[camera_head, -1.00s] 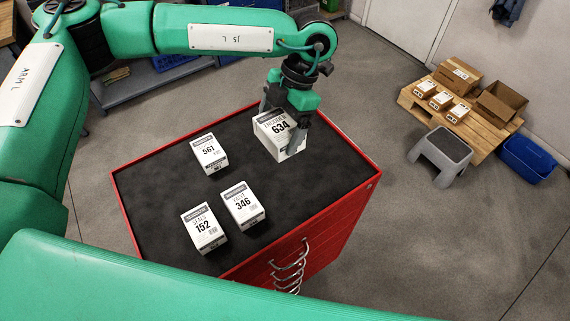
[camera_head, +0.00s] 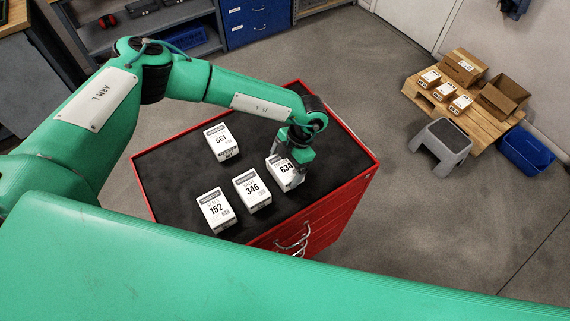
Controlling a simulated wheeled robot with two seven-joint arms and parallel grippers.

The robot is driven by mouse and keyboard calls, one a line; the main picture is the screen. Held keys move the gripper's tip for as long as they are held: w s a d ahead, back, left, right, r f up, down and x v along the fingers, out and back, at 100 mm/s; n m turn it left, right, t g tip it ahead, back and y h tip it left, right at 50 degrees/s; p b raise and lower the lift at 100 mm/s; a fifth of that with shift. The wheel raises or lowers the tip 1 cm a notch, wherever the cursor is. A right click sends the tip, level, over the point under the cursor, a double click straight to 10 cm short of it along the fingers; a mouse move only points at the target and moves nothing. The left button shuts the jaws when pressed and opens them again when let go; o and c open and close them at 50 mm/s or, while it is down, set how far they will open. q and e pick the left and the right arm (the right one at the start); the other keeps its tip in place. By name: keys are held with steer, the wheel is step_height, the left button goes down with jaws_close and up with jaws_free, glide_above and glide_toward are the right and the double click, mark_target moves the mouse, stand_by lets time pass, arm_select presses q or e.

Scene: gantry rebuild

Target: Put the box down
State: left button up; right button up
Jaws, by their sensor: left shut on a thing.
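The white box marked 634 (camera_head: 282,172) is at the right part of the black top of the red cabinet (camera_head: 331,165). My left gripper (camera_head: 297,168) is shut on it from above and its right side, hiding part of the box. The box is low, at or just above the top; I cannot tell if it touches. It is to the right of the box marked 346 (camera_head: 251,190), roughly in line with it and the box marked 152 (camera_head: 215,211). The box marked 561 (camera_head: 221,143) stands farther back. My right gripper is not in view.
The black top is bare at the left and far right. On the floor to the right are a grey step stool (camera_head: 441,142), a wooden pallet (camera_head: 482,128) with cartons, and a blue bin (camera_head: 526,150). Blue drawers (camera_head: 250,20) stand at the back.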

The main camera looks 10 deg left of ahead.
arm_select(q)
steer(key=shift+f, duration=0.6)
steer(key=o, duration=0.9)
steer(key=shift+f, duration=0.15)
steer(key=shift+c, duration=0.2)
steer(key=shift+r, duration=0.2)
steer(key=shift+w+d+r, duration=0.15)
steer(key=shift+r, duration=0.05)
steer(key=b+v, duration=0.5)
steer(key=v, duration=0.6)
steer(key=shift+r, duration=0.25)
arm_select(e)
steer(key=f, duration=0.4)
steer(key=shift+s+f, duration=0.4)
arm_select(q)
steer(key=shift+f, duration=0.1)
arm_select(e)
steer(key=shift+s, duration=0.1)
